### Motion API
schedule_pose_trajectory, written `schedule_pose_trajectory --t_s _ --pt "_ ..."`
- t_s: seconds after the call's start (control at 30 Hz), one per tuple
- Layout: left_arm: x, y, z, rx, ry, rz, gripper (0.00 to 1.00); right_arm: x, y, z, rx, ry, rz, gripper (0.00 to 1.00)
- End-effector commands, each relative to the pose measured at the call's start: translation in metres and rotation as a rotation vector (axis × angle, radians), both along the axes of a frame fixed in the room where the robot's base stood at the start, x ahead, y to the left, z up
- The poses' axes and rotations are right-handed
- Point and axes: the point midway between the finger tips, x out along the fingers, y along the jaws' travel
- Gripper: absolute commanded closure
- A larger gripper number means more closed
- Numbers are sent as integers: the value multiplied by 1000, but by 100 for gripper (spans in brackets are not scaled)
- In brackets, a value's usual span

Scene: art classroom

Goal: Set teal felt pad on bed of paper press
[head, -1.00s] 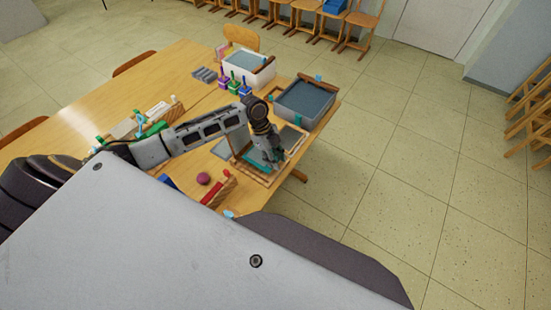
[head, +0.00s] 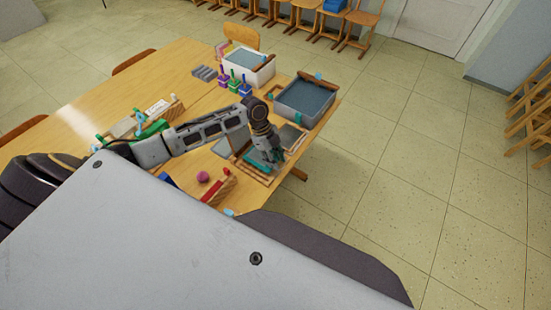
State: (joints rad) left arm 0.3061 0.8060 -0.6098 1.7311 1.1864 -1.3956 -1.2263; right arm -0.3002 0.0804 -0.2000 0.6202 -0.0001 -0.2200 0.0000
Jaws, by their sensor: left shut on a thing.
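The teal felt pad (head: 257,166) shows as a strip of teal under the fingers of my left gripper (head: 271,163), near the front right part of the table. My left gripper points down and is shut on the pad; the fingers and arm hide much of it. The paper press (head: 243,165) is a wooden frame around and below the pad, with a grey plate (head: 290,137) at its far side. The pad is over the press bed; I cannot tell whether it touches it. My right gripper is not in view.
A grey-filled tub (head: 306,98) stands behind the press, and a white tub (head: 247,68) farther back. Small coloured bottles (head: 234,86) stand left of them. A purple ball (head: 202,177) and a wooden rack with a red item (head: 215,192) lie in front. Floor right of the table is clear.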

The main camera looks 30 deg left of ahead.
Motion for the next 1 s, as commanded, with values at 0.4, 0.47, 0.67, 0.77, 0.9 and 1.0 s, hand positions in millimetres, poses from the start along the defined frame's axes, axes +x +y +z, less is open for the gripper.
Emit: schedule_pose_trajectory --t_s 0.4,0.47,0.67,0.77,0.9,1.0 --pt "0 0 0 0 0 0 93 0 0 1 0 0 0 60" --pt "0 0 1 0 0 0 93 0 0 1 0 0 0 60" --pt "0 0 1 0 0 0 93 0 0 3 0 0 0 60" --pt "0 0 1 0 0 0 93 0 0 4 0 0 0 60" --pt "0 0 1 0 0 0 93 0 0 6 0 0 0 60" --pt "0 0 1 0 0 0 93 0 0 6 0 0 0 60"
